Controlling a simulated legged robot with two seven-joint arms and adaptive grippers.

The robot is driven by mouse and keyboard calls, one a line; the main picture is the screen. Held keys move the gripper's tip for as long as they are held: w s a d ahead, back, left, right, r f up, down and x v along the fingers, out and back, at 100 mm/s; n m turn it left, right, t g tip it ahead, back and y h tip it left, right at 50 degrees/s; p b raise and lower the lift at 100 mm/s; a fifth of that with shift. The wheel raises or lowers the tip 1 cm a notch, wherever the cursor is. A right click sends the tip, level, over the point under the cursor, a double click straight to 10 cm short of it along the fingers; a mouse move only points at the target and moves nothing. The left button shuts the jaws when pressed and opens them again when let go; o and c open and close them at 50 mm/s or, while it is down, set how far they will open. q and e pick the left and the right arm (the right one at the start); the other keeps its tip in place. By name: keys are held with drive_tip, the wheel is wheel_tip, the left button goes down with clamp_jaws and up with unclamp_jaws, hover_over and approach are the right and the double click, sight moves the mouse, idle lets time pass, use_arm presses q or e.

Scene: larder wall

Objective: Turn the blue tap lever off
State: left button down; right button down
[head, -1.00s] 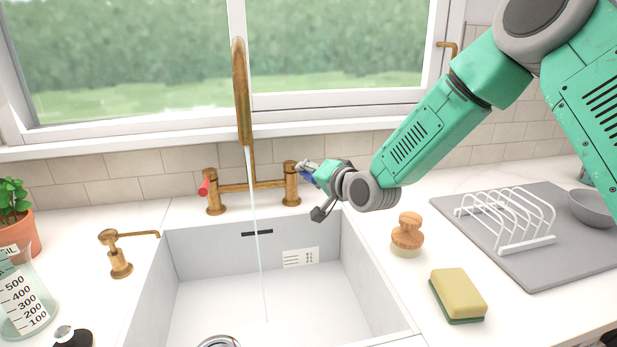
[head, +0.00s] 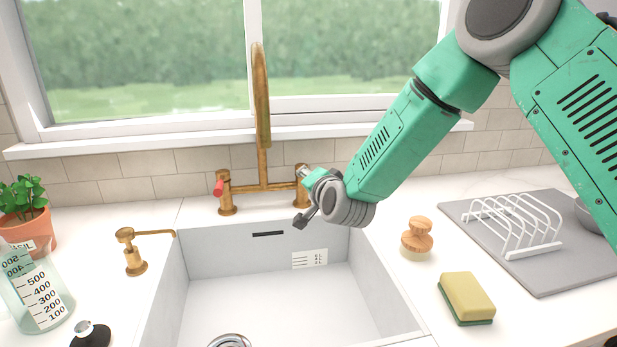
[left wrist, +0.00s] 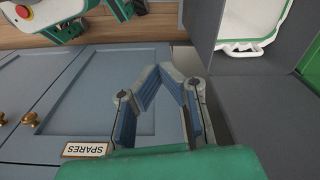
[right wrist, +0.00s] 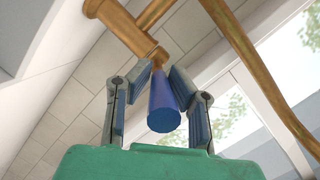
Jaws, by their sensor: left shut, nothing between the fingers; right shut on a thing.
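The brass bridge tap (head: 262,120) stands behind the white sink, with a red lever (head: 218,188) on its left valve. No water stream shows below the spout. My right gripper (head: 305,174) is at the right valve and hides the blue lever in the head view. In the right wrist view, the blue lever (right wrist: 163,105) lies between the fingers of the right gripper (right wrist: 162,80), which is shut on it. Its end points toward the camera. My left gripper (left wrist: 161,72) is shut and empty in front of blue cupboard doors, outside the head view.
A soap dispenser (head: 133,252), measuring jug (head: 40,295) and potted plant (head: 24,215) stand left of the sink (head: 205,290). A wooden brush (head: 417,237), sponge (head: 466,297) and white rack (head: 515,225) stand right. A cupboard label (left wrist: 85,149) reads SPARES.

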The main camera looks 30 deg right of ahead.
drive_tip(key=shift+s+f, duration=0.15)
drive_tip(key=shift+f, duration=0.35)
drive_tip(key=shift+a, duration=0.15)
drive_tip(key=c, duration=1.5)
unclamp_jaws()
drive_tip(key=shift+w+a, duration=0.1)
drive_tip(key=shift+w, duration=0.2)
drive_tip(key=shift+s+r, duration=0.15)
drive_tip(key=shift+r, duration=0.1)
drive_tip(key=v, duration=1.1)
drive_tip(key=shift+s+a, duration=0.2)
drive_tip(key=shift+s, duration=0.05)
drive_tip(key=shift+r, duration=0.1)
